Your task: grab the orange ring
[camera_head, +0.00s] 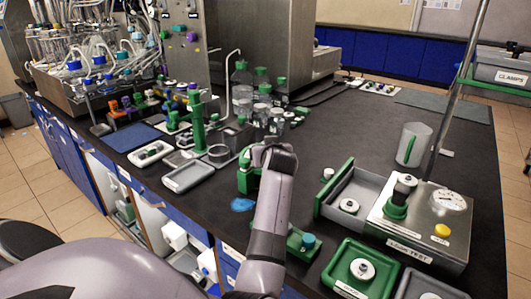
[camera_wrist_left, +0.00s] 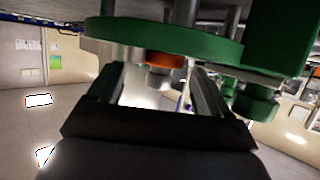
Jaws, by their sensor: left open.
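The orange ring (camera_wrist_left: 166,60) shows in the left wrist view, just under a wide green disc (camera_wrist_left: 165,38), around or against a pale metal part. Only its lower edge is visible. My left gripper (camera_wrist_left: 158,78) is open. Its two fingers stand on either side of the ring, a little below it in the picture; I cannot tell whether they touch anything. In the head view my arm hides the left gripper and the ring, beside a green stand (camera_head: 246,177). My right gripper is not in view.
A green knob (camera_wrist_left: 256,102) hangs close to the right finger. In the head view, clear bottles (camera_head: 242,92) stand behind my arm. A grey tray (camera_head: 188,176) is left of it; a green-edged bin (camera_head: 352,190) and a leak-test box (camera_head: 425,222) are right.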

